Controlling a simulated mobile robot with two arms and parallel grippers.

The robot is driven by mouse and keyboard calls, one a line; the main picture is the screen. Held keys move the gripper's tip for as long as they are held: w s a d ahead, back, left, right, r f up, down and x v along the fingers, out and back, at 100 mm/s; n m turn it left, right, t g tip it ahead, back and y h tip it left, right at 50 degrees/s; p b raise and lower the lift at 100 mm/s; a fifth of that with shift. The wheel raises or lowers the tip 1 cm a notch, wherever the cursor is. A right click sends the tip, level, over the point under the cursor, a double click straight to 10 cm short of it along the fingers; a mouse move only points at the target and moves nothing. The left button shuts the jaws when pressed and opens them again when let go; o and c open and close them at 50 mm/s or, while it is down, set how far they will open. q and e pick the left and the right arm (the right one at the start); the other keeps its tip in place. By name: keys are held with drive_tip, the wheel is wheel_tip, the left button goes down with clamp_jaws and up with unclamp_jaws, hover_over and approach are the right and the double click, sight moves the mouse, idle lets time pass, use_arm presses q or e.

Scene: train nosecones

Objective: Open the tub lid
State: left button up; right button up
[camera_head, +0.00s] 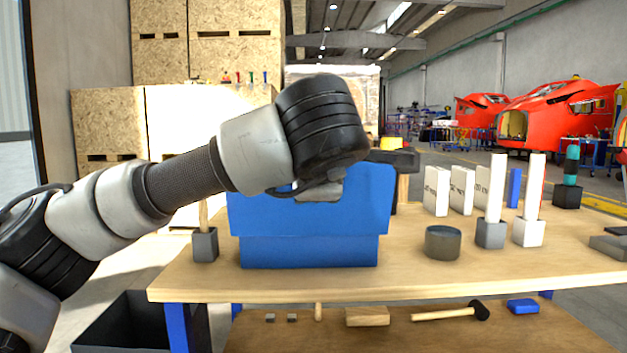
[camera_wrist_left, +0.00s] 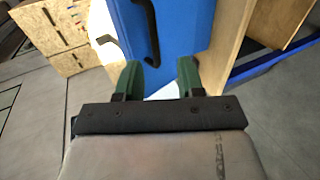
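The blue tub (camera_head: 310,251) stands on the wooden workbench. Its wider blue upper part (camera_head: 262,213) faces me, and I cannot tell from here how far the lid is raised. In the left wrist view a blue surface of the tub (camera_wrist_left: 180,25) with dark handles (camera_wrist_left: 146,32) lies beyond the fingers. My left gripper (camera_wrist_left: 159,78) has its two green fingers apart with nothing between them, and a gap shows between the fingers and the handles. In the head view my left wrist covers the gripper and part of the tub's top. My right gripper is not in view.
The workbench (camera_head: 460,278) holds a round dark pot (camera_head: 443,243), white boxes (camera_head: 462,190) and square holders to the right of the tub. A small grey holder (camera_head: 205,245) stands at its left. A dark bin (camera_head: 135,325) is on the floor below.

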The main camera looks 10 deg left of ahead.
use_arm(q)
drive_tip(key=shift+v, duration=1.55)
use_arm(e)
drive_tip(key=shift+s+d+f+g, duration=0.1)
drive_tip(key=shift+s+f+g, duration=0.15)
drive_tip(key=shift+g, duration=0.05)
use_arm(q)
drive_tip(key=shift+f, duration=0.1)
